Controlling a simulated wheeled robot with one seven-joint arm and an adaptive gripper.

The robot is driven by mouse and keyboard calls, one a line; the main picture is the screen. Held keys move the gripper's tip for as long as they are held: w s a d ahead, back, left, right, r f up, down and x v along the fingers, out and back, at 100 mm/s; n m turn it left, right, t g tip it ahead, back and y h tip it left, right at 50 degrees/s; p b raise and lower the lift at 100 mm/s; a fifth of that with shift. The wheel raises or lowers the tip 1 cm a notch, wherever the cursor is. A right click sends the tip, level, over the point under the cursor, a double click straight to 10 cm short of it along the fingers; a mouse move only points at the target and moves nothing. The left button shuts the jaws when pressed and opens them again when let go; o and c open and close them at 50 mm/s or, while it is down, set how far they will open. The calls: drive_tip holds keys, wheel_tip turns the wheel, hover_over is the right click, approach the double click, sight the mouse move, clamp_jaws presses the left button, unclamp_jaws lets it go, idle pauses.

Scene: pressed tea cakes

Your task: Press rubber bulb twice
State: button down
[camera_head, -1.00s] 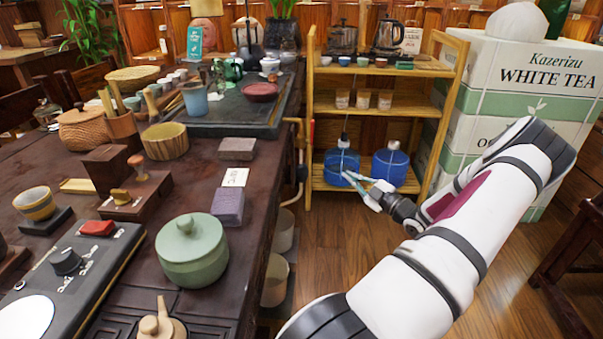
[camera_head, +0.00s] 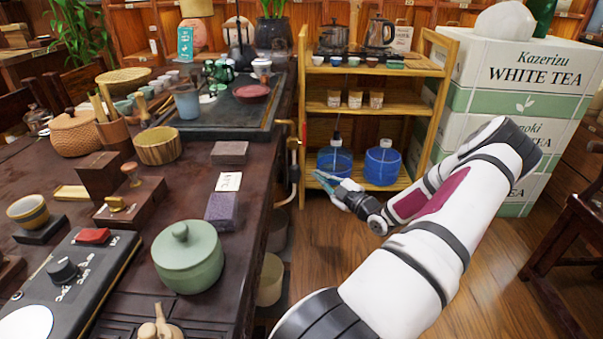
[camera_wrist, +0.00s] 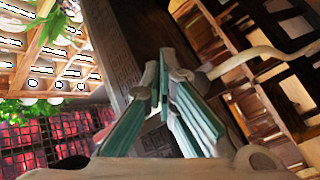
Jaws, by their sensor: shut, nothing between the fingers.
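My gripper (camera_head: 328,181) is shut and empty, with its teal fingertips close together. It is in front of the left blue jug on the low rack shelf, to the right of the dark table's side. In the wrist view the closed fingers (camera_wrist: 163,78) point at a dark carved wooden beam, with a cream tube (camera_wrist: 262,60) to their right. In the head view a small dark fitting (camera_head: 293,173) with a pale tube (camera_head: 289,128) is at the table's right side, left of my gripper and apart from it. I cannot tell whether this fitting is the rubber bulb.
The dark table (camera_head: 262,190) bears a green lidded pot (camera_head: 188,262), a purple block (camera_head: 222,211) and a control panel (camera_head: 75,275). The wooden rack (camera_head: 312,85) holds two blue jugs (camera_head: 383,165). Tea boxes (camera_head: 520,105) stand right. Wooden floor lies open below my arm.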

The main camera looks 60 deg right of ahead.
drive_tip(key=shift+w+a, duration=0.35)
drive_tip(key=shift+w, duration=0.3)
drive_tip(key=shift+w+a, duration=0.1)
drive_tip(key=shift+w, duration=0.05)
idle(1.0)
drive_tip(key=shift+w+a, duration=0.15)
drive_tip(key=shift+w, duration=0.1)
drive_tip(key=shift+w+a, duration=0.35)
drive_tip(key=shift+w, duration=0.35)
idle(1.2)
drive_tip(key=shift+s+d, duration=0.1)
drive_tip(key=shift+s, duration=0.05)
drive_tip(key=shift+s+d+b, duration=0.25)
drive_tip(key=shift+s, duration=0.2)
drive_tip(key=shift+s+d+b, duration=0.2)
drive_tip(key=shift+s+b, duration=0.05)
drive_tip(key=shift+s, duration=0.2)
drive_tip(key=s, duration=0.1)
drive_tip(key=s+d, duration=0.1)
drive_tip(key=s, duration=0.1)
drive_tip(key=s+d+b, duration=0.1)
drive_tip(key=shift+s+d, duration=0.15)
drive_tip(key=shift+s, duration=0.1)
